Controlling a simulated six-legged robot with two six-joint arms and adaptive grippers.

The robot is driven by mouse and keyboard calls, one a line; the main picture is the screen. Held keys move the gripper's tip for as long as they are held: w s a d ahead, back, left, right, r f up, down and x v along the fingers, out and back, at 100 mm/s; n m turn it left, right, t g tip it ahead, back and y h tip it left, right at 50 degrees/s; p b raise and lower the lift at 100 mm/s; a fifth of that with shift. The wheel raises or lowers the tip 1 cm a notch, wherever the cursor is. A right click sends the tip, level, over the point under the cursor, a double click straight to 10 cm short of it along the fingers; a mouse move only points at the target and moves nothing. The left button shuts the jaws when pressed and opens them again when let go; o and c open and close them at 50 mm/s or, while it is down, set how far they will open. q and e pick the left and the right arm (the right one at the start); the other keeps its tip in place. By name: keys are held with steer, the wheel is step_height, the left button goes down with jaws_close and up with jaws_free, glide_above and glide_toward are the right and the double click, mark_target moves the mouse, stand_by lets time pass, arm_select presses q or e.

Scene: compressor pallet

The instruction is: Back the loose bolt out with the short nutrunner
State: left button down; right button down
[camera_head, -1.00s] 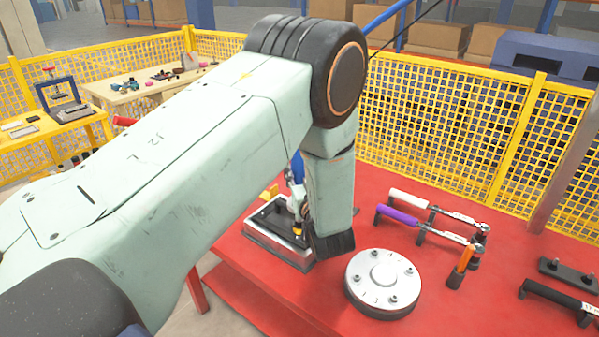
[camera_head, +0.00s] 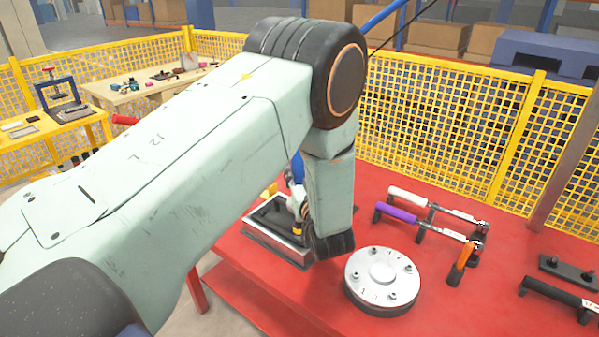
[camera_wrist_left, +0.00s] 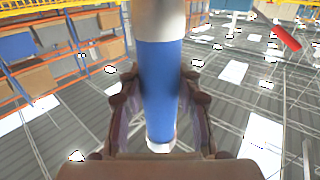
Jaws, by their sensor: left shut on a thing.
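A blue cylindrical tool with light ends, seemingly the short nutrunner (camera_wrist_left: 160,85), stands between the fingers of my left gripper (camera_wrist_left: 160,100), which is shut on it. In the head view a blue piece (camera_head: 297,168) shows beside my forearm, and most of the gripper is hidden behind my arm. A round silver flange (camera_head: 382,272) lies on the red table, just right of and below my left wrist. Several bolts stand on its top, with numbers marked beside them; I cannot tell which is loose. The tool's working end is not clearly visible. My right gripper is not in view.
A grey-rimmed tray (camera_head: 268,249) with a dark inside sits left of the flange on the red table (camera_head: 330,300). White-handled (camera_head: 408,197), purple-handled (camera_head: 398,213) and orange-handled (camera_head: 463,257) tools lie to the right. Yellow mesh fencing (camera_head: 450,120) stands behind.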

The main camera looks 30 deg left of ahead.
arm_select(q)
steer(key=shift+a+f, duration=0.15)
steer(key=shift+f, duration=0.2)
steer(key=shift+f+b, duration=0.5)
steer(key=shift+b, duration=0.1)
